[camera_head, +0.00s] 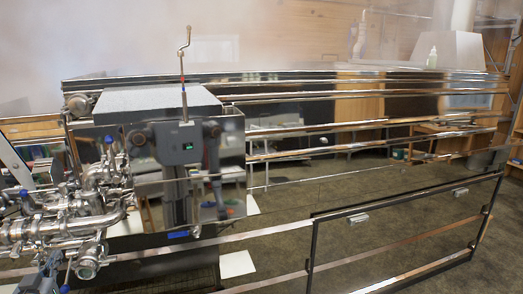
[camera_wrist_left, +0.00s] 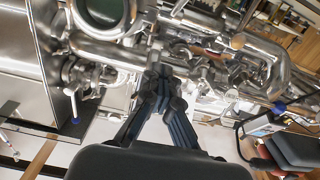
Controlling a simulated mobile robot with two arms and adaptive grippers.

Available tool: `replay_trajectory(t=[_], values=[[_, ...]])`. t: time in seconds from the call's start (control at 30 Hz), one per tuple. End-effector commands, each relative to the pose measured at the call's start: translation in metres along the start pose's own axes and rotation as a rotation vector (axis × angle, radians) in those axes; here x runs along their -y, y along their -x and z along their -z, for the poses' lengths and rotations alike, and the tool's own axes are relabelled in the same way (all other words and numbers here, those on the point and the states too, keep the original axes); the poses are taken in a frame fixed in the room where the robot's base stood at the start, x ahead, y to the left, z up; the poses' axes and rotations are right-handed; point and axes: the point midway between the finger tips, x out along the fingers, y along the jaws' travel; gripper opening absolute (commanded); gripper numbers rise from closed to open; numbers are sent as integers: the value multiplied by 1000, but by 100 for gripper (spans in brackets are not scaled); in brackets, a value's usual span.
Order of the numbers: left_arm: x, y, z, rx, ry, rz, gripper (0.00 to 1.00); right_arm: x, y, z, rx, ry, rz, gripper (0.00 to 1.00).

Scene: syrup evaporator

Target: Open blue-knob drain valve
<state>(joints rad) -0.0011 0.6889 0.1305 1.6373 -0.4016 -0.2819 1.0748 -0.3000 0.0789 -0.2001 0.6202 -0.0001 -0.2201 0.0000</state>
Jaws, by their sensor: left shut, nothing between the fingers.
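Steel pipes and valves (camera_head: 60,228) crowd the left side of the head view. Small blue knobs show among them, one high up (camera_head: 108,140), one at the left (camera_head: 23,194) and one at the bottom edge (camera_head: 64,289). My left gripper (camera_head: 45,272) is partly visible below the pipes. In the left wrist view my left gripper (camera_wrist_left: 162,72) is shut and empty, its tips in front of the pipework.
The long shiny steel evaporator (camera_head: 370,130) fills the middle and right, its walls mirroring the room and probably me. A crank handle (camera_head: 183,55) stands above a grey-topped box (camera_head: 150,98). Steam hangs at upper left.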

Motion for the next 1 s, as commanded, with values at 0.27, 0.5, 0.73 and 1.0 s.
replay_trajectory(t=[0.27,0.5,0.73,1.0], values=[[0,-6,11,0,0,-1,0,0,9,1,0,0,0,40],[0,-7,11,-1,0,-1,0,0,9,1,0,0,0,40],[0,-15,21,-2,-1,-1,0,0,16,2,0,0,0,40],[0,-21,26,-1,-1,-1,0,0,20,2,0,0,0,40]])
